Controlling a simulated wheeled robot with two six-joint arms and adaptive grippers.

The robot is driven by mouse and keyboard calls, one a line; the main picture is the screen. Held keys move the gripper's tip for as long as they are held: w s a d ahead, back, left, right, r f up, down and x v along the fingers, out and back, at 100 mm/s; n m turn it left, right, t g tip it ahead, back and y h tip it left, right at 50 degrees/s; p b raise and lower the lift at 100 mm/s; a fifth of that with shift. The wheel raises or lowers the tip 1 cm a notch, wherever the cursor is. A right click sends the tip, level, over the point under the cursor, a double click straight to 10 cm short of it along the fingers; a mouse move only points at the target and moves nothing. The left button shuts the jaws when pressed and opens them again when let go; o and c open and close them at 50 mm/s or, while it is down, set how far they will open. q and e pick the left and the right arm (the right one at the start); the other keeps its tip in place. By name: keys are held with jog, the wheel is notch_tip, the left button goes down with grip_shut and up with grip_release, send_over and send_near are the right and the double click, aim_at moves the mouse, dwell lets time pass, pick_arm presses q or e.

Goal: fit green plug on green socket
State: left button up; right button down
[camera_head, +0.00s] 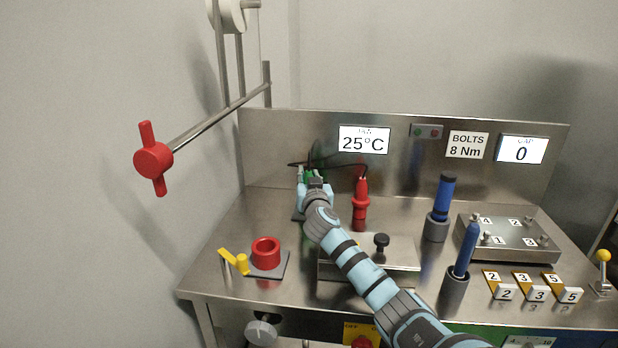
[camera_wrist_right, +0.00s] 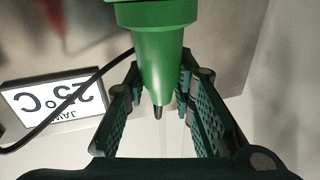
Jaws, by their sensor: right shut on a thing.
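My right gripper (camera_head: 312,181) is at the back left of the steel bench, shut on the green plug (camera_head: 309,172). Only a little green shows past the fingers in the head view. In the right wrist view the green plug (camera_wrist_right: 153,52) is a tapered body with a dark narrow tip, between the two fingers of the right gripper (camera_wrist_right: 160,75). I cannot make out a green socket; a dark grey plate edge (camera_head: 297,216) shows beside my wrist, the rest hidden. My left gripper is not in view.
A red plug (camera_head: 361,205) stands right of my wrist. A red ring-shaped socket (camera_head: 266,252) and a yellow lever (camera_head: 233,259) sit at front left. A steel box with a black knob (camera_head: 381,242) lies under my arm. Black cables (camera_head: 335,161) run along the back panel (camera_head: 282,140).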

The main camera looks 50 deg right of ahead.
jog(key=c, duration=1.3)
grip_release()
notch_tip(320, 180, up, 10)
jog(key=shift+r, duration=0.1)
